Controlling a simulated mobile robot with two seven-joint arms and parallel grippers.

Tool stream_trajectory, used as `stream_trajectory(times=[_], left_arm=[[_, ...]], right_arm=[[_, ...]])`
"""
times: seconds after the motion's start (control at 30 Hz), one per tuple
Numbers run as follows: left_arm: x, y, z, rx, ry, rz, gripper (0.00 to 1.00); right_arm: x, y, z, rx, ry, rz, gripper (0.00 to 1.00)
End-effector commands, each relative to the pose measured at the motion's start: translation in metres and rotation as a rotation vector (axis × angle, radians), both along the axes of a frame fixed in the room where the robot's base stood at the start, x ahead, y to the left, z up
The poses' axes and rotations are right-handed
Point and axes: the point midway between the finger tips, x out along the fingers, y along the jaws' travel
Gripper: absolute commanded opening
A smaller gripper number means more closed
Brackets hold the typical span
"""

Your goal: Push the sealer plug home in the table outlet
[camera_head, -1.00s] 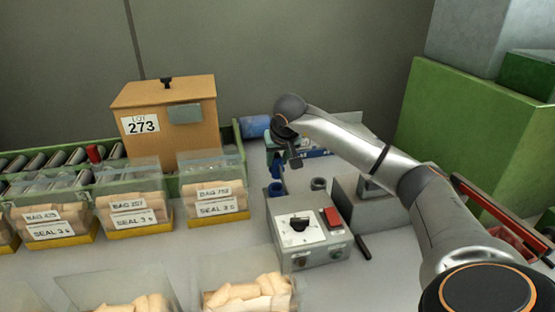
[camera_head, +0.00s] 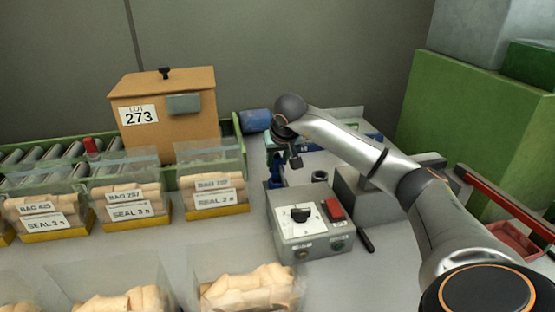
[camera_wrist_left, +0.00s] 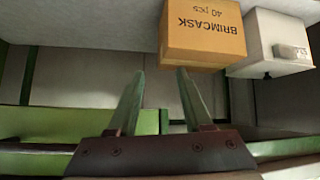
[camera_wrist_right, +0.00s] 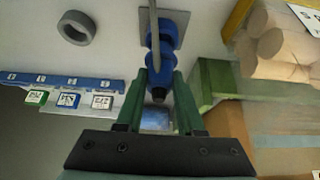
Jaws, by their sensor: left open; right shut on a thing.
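My right gripper (camera_wrist_right: 160,100) is shut on the blue sealer plug (camera_wrist_right: 155,72), whose blue body shows between and above the fingers in the right wrist view. The blue table outlet (camera_wrist_right: 172,22) sits on a grey plate close to the plug, roughly in line with it. I cannot tell how deep the plug sits. In the head view the right gripper (camera_head: 291,160) hangs over the outlet (camera_head: 275,183), behind the sealer box. My left gripper (camera_wrist_left: 158,95) is open and empty in its wrist view, and is out of the head view.
The grey sealer control box (camera_head: 308,235) stands in front of the outlet, and a grey ring (camera_head: 319,176) lies to its right. Several cork bags (camera_head: 213,207) line the left. A wooden lot box (camera_head: 165,122) stands behind them. A blue roll (camera_head: 254,122) lies at the back.

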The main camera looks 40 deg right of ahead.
Motion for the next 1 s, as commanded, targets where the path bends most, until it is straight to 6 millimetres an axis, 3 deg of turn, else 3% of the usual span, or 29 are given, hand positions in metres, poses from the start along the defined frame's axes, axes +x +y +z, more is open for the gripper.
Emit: stream_trajectory(times=[1.0], left_arm=[[0.0,0.0,-0.002,0.0,0.0,0.0,0.5]], right_arm=[[0.0,0.0,-0.011,0.0,-0.001,-0.001,0.0]])
